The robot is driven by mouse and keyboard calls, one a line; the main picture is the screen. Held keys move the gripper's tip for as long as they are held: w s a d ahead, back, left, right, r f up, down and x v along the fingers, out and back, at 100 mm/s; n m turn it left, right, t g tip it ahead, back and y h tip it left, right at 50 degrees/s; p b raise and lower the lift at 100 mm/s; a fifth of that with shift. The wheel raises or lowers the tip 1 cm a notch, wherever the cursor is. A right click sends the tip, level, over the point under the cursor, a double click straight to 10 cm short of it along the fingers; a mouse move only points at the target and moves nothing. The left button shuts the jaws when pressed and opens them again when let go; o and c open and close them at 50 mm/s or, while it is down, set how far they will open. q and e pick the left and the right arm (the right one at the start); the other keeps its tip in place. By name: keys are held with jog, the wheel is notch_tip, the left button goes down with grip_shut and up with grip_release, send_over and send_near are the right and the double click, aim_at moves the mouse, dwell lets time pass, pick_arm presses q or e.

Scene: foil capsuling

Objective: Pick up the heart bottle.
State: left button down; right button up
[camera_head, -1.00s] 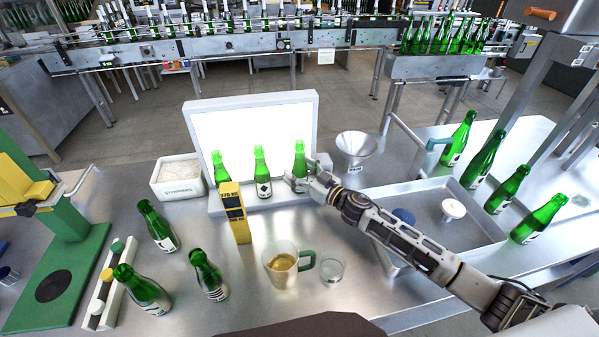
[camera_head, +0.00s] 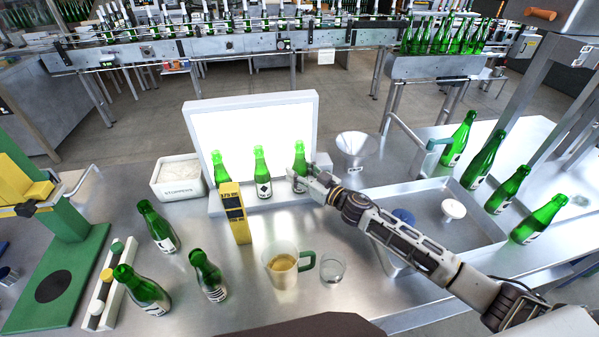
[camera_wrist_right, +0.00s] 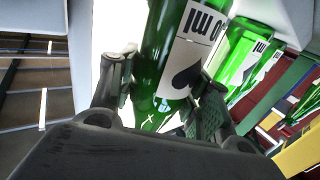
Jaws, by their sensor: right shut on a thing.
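Three green bottles stand in a row before the lit white panel: the left one (camera_head: 220,165), the middle one (camera_head: 262,170) with a dark diamond on its label, and the right one (camera_head: 299,158). My right gripper (camera_head: 312,180) is shut on the right bottle. In the right wrist view this bottle (camera_wrist_right: 165,70) sits between my fingers (camera_wrist_right: 160,100). Its white label shows "ml" text and a black symbol, like a spade or an inverted heart; I cannot tell which. Any lift off the base is too small to tell. My left gripper is out of view.
A yellow device (camera_head: 235,212) stands before the left bottle. A jug (camera_head: 284,268) and a glass (camera_head: 332,268) stand in front. A funnel (camera_head: 354,147) and a metal tray (camera_head: 480,222) are to the right. More green bottles (camera_head: 159,228) stand at the left front.

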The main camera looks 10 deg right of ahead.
jog(key=shift+r, duration=0.15)
jog(key=shift+r, duration=1.05)
notch_tip(320, 180, up, 26)
jog(key=p, duration=0.3)
jog(key=shift+f, duration=0.15)
jog(key=shift+w, duration=0.1)
